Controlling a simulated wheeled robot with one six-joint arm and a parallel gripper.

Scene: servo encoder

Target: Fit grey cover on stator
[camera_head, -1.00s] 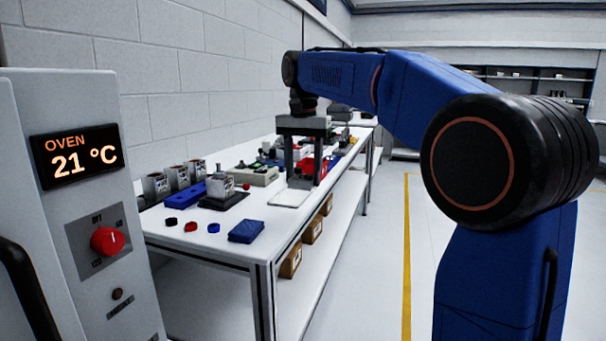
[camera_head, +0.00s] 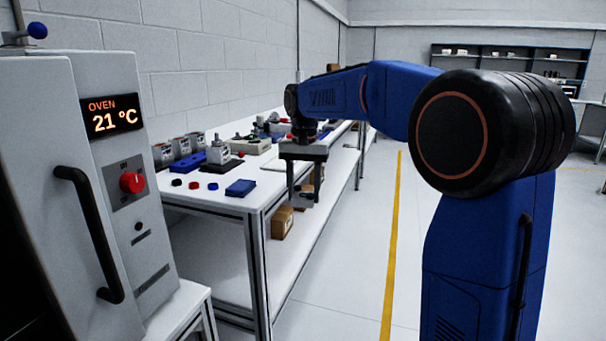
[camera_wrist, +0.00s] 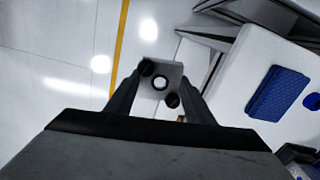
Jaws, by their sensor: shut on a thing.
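My gripper (camera_head: 303,198) is shut on a small light-grey part, which I take as the grey cover (camera_wrist: 173,76). In the wrist view the part sits between the two dark fingertips, with a round pale hole or boss in its middle. In the head view the gripper hangs just off the table's long front edge, over the aisle. A silver body on a dark plate (camera_head: 217,153) stands on the table to its left; it may be the stator, but I cannot tell for sure. The gripper is clearly apart from it.
The white table (camera_head: 222,205) carries a blue pad (camera_head: 240,188), small red, black and blue pieces, a blue block (camera_head: 187,163) and several grey canisters (camera_head: 181,148) by the wall. The oven (camera_head: 95,190) stands at the left. The floor right of the table is clear.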

